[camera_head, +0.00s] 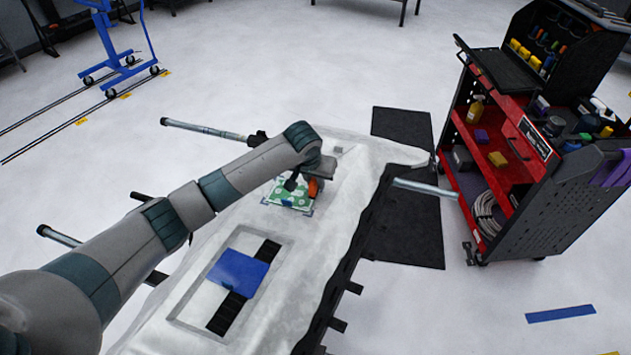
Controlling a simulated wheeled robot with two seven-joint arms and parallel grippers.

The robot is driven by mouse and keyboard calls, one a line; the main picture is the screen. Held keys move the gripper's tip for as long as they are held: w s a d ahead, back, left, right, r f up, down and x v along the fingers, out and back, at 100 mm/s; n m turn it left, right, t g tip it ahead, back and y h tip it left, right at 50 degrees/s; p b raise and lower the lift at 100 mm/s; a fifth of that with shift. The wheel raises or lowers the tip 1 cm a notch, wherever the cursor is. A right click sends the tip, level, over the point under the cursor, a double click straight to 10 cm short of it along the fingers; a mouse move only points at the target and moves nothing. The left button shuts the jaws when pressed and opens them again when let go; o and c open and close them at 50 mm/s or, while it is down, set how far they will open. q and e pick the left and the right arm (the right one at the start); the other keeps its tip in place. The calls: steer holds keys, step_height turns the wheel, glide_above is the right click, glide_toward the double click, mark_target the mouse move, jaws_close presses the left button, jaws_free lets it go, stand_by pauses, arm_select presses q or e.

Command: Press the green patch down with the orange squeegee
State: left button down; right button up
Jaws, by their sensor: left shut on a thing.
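The green patch (281,197), with a pale pattern, lies on the white wrapped panel (315,240) inside a thin marked outline. The orange squeegee (313,187) is at the patch's right side. My left gripper (301,184) is shut on the squeegee, above the patch's upper right part. My left arm comes in from the lower left and hides part of the panel. I cannot tell whether the squeegee touches the patch. My right gripper is not in view.
A blue sheet (238,272) lies across a black strip in a recess of the panel. A red and black tool cart (520,150) stands at the right, with bottles and tools. A blue wheeled frame (120,55) stands at the upper left. Dark mats (405,235) lie beyond the panel.

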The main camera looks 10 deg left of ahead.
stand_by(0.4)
arm_select(q)
steer(key=shift+f, duration=0.8)
stand_by(0.5)
steer(key=shift+a, duration=0.1)
steer(key=shift+a+p, duration=0.3)
steer(key=shift+a, duration=0.75)
steer(key=shift+a, duration=0.1)
steer(key=shift+w+a+p, duration=0.1)
steer(key=shift+a+p, duration=0.3)
steer(key=shift+a, duration=0.6)
